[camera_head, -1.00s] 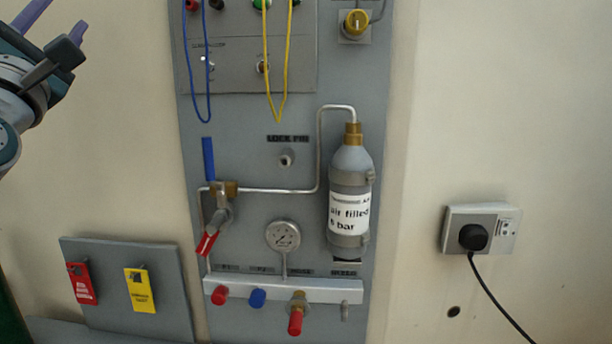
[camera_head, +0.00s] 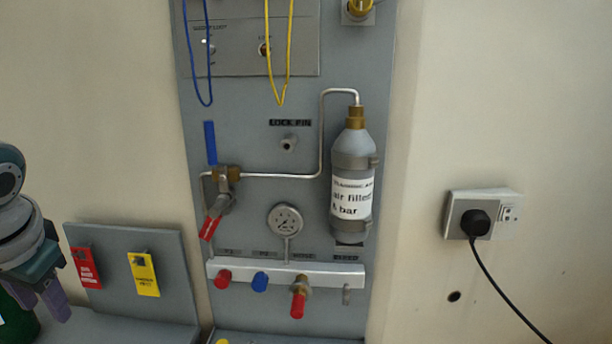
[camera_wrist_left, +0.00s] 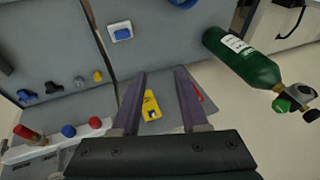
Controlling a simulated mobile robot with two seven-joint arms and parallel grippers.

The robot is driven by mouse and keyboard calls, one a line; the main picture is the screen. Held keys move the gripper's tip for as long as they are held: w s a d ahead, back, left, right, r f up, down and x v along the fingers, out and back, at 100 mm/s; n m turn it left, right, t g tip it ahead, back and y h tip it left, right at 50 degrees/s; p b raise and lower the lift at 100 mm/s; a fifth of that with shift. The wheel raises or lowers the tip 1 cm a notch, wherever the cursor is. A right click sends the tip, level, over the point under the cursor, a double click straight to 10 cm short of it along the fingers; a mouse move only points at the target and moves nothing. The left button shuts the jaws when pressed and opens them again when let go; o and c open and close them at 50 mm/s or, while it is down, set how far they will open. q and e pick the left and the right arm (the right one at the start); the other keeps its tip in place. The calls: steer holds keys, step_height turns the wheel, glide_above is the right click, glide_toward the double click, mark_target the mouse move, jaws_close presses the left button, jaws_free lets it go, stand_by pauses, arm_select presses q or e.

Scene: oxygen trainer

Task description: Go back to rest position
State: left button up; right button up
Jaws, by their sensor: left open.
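My left gripper (camera_head: 48,303) is at the lower left of the head view, with its purple fingers pointing down. It is left of the board with the red tag and away from the main panel. In the left wrist view its two purple fingers (camera_wrist_left: 160,95) are spread apart with nothing held between them. The yellow tag (camera_wrist_left: 151,106) shows in the gap, farther off; it hangs on the small board in the head view (camera_head: 144,274). The red tag (camera_head: 86,267) hangs beside it. My right gripper is not in view.
The grey panel (camera_head: 260,215) carries a gas bottle (camera_head: 352,160), a gauge (camera_head: 285,220), a red-handled valve (camera_head: 211,225) and a manifold (camera_head: 330,272). A green cylinder (camera_wrist_left: 245,60) stands near the left gripper. A wall socket with a black plug (camera_head: 475,223) is at the right.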

arm_select(q)
steer(key=s+d+f+m+h, duration=0.1)
steer(key=s+d+h, duration=0.1)
steer(key=s+d, duration=0.75)
steer(key=s+d+f+m+h, duration=0.15)
steer(key=s+d, duration=0.45)
steer(key=s, duration=0.7)
step_height(320, 180, up, 38)
steer(key=p, duration=3.8)
steer(key=shift+a+r+n+h, duration=0.15)
steer(key=shift+a+n+h, duration=0.05)
steer(key=shift+n+h, duration=0.15)
